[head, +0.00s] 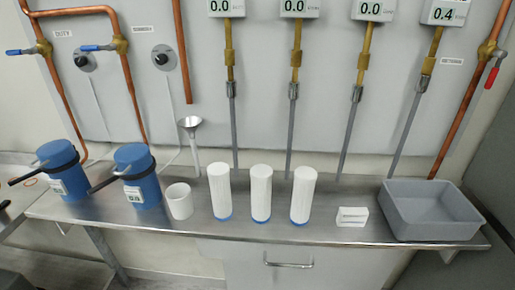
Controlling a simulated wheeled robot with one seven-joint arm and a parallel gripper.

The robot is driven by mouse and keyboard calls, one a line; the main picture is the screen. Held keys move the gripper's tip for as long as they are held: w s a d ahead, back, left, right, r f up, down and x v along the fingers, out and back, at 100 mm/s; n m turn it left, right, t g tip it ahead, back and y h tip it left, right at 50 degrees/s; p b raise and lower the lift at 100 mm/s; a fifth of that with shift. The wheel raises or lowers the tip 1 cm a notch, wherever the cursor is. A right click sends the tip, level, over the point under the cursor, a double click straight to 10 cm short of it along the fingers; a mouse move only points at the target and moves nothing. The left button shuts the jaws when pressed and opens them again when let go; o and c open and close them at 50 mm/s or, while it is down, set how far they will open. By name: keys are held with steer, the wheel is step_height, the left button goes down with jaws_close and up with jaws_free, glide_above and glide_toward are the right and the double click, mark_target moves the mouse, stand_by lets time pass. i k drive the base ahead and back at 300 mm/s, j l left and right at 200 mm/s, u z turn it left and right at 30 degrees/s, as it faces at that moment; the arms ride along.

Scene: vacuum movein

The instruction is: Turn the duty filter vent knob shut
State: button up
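The DUTY label (63,34) is on the wall panel at the upper left. Just below it is a round grey fitting with a black centre, apparently the duty knob (82,60). A thin pale line runs down from it. A similar knob (162,58) sits to its right, below a second label. The exact turn position of either knob is too small to tell. The left blue filter housing (62,170) stands on the bench below, with a dark bar sticking out to the left. My gripper is not in view.
Copper pipes with blue-levered valves (20,51) flank the knobs. A second blue housing (138,177), a white cup (179,201), a funnel (190,124), white cylinders (261,194), a small white block (352,216) and a grey tub (430,210) are along the steel bench (330,236).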

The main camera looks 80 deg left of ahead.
mark_target(80, 61)
steer(key=j+u, duration=0.15)
steer(key=u, duration=3.35)
